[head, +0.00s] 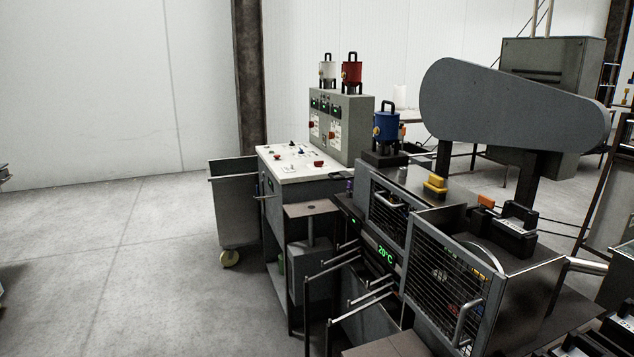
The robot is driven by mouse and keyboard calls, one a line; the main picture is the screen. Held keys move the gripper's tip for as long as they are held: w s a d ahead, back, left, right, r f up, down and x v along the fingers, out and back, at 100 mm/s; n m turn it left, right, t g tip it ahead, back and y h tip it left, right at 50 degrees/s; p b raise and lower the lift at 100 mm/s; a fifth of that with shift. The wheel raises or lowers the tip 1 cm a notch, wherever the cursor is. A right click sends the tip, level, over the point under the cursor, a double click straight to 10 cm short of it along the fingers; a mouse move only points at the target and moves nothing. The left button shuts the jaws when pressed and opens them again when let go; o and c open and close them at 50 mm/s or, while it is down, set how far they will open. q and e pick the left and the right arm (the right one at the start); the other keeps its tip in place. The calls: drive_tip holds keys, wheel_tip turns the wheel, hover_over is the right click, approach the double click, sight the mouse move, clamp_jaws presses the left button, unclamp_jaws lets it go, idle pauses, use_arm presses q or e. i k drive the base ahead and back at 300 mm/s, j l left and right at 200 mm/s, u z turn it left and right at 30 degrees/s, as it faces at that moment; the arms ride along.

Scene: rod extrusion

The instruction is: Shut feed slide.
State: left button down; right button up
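I cannot pick out the feed slide with certainty. A blue canister (387,124) with a black handle stands upright on a dark block (384,158) at the back end of the extrusion machine (430,178). A slide at its foot is too small to make out, so I cannot tell whether it is open or shut. A small purple knob (349,186) sits on the machine's left side, below the canister. Neither of my grippers shows in the head view.
Several drawers with bar handles (365,295) jut out below. A white-topped control bench (290,165) and a grey wheeled bin (235,208) stand behind. The floor (120,270) at left is clear.

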sight(345, 174)
drive_tip(key=i+j+z, duration=0.2)
drive_tip(key=j, duration=0.25)
drive_tip(key=j+z, duration=0.2)
drive_tip(key=j, duration=0.25)
drive_tip(key=i+j+z, duration=0.3)
drive_tip(key=j, duration=0.3)
drive_tip(key=i+j+z, duration=0.45)
drive_tip(key=i+j, duration=0.2)
drive_tip(key=j, duration=0.2)
drive_tip(key=i+l+z, duration=0.1)
drive_tip(key=i, duration=0.25)
drive_tip(key=i+l+z, duration=0.15)
drive_tip(key=i+l, duration=0.1)
drive_tip(key=i, duration=0.05)
